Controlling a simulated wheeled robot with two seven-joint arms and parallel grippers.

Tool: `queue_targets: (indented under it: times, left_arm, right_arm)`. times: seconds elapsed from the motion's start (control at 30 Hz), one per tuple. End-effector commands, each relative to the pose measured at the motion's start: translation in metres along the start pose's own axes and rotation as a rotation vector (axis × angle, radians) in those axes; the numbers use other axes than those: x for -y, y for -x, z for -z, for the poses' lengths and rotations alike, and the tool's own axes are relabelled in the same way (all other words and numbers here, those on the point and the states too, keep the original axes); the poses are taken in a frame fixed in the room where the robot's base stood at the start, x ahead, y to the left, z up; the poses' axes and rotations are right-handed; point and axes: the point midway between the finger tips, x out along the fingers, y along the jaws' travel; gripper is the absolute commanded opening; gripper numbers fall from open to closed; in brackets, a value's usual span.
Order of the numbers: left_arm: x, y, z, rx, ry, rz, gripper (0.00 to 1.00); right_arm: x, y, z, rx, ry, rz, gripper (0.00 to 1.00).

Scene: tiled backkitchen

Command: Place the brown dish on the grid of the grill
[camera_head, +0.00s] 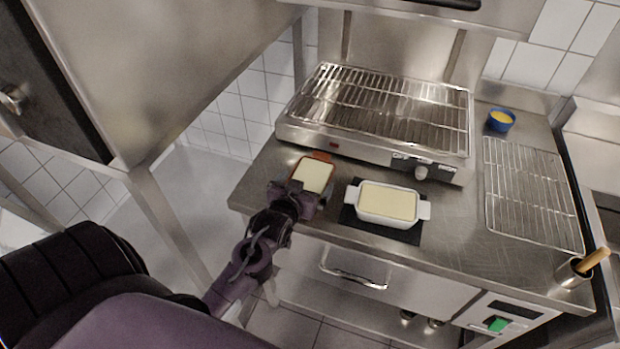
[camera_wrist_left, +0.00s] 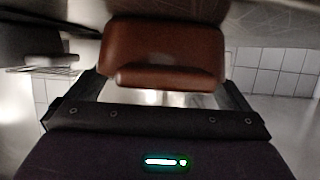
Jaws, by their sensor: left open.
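The brown dish (camera_head: 314,176) with pale filling stands at the counter's left front, before the grill (camera_head: 340,141). It also shows in the left wrist view (camera_wrist_left: 165,50), with its handle side towards my gripper. My left gripper (camera_head: 297,196) is open at the dish's near end. In the wrist view its fingers stand either side of the near handle; I cannot tell whether they touch it. The gripper hides part of the dish in the head view. The grill's metal grid (camera_head: 385,104) is bare. My right gripper is not in view.
A white dish (camera_head: 388,203) with similar filling stands on a dark mat (camera_head: 407,235) to the right.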

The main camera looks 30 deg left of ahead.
Motion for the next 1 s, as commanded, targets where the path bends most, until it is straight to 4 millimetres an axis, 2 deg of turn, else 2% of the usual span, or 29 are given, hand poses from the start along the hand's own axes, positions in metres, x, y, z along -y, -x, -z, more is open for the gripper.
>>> queue_targets:
  times: [0.1, 0.2, 0.43, 0.8, 0.83, 1.0]
  left_arm:
    - [0.000, -0.015, 0.002, -0.001, -0.001, 0.000, 1.00]
    - [0.000, -0.021, 0.001, -0.001, -0.001, -0.001, 1.00]
    - [0.000, -0.022, 0.000, 0.000, -0.001, -0.001, 1.00]
    - [0.000, -0.022, 0.000, 0.000, 0.000, -0.001, 0.52]
    - [0.000, -0.021, 0.000, 0.000, 0.000, -0.001, 0.49]
    - [0.000, -0.021, 0.002, -0.005, 0.000, -0.001, 0.49]
  right_arm:
    - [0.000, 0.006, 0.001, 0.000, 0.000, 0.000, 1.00]
    - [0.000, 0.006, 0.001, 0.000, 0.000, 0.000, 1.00]
    - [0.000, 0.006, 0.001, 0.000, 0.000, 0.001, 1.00]
    - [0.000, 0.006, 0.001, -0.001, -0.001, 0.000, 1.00]
    - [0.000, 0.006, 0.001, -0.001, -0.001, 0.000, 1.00]
    - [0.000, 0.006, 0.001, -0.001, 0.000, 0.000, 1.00]
